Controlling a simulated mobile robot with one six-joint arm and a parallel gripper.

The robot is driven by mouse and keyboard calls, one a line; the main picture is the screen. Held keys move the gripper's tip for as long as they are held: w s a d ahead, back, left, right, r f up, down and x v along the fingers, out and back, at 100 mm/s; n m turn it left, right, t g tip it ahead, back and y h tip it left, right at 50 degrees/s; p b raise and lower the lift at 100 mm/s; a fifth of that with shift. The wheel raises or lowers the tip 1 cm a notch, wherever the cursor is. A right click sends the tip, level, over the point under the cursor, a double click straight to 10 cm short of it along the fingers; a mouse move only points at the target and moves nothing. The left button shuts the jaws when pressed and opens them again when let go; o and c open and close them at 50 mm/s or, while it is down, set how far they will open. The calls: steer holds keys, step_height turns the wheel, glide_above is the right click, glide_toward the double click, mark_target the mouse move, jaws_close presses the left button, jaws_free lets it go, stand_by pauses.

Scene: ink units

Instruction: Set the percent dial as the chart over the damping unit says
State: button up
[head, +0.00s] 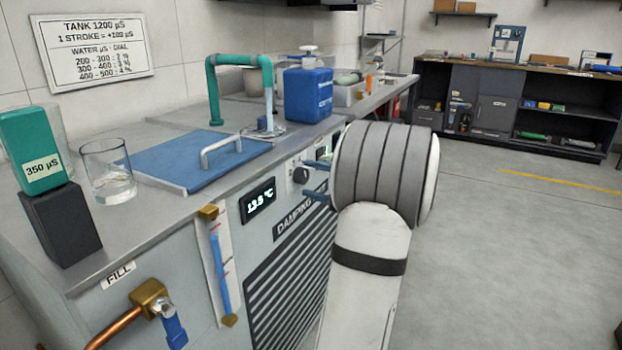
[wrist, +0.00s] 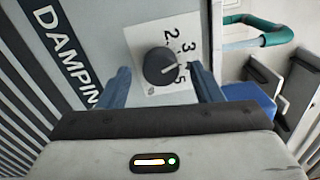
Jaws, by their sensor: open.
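The percent dial is a round black knob (wrist: 160,66) on a white scale plate (wrist: 140,42) in the wrist view. The figures 2, 3 and 5 show, with the spot between 3 and 5 partly covered by a finger. The knob's pale mark points right and slightly up, between 3 and 5; its exact figure is unclear. My gripper (wrist: 162,82) is open, its blue fingers either side of the knob with gaps. In the head view the knob (head: 300,175) sits beside my fingers. The wall chart (head: 95,47) pairs 200-300 with 2, 300-400 with 3, 400-500 with 4. A green meter (head: 38,145) reads 350 µS.
A glass of water (head: 112,182), a blue lid (head: 178,160) with a handle and a blue canister (head: 307,95) stand on the unit's top. A 13.5 °C display (head: 258,200) and vertical gauge (head: 217,265) are on its front. Open floor lies right.

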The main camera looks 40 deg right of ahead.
steer(key=p+v, duration=0.1)
steer(key=v, duration=0.5)
steer(key=shift+s+p, duration=0.3)
steer(key=shift+p, duration=0.1)
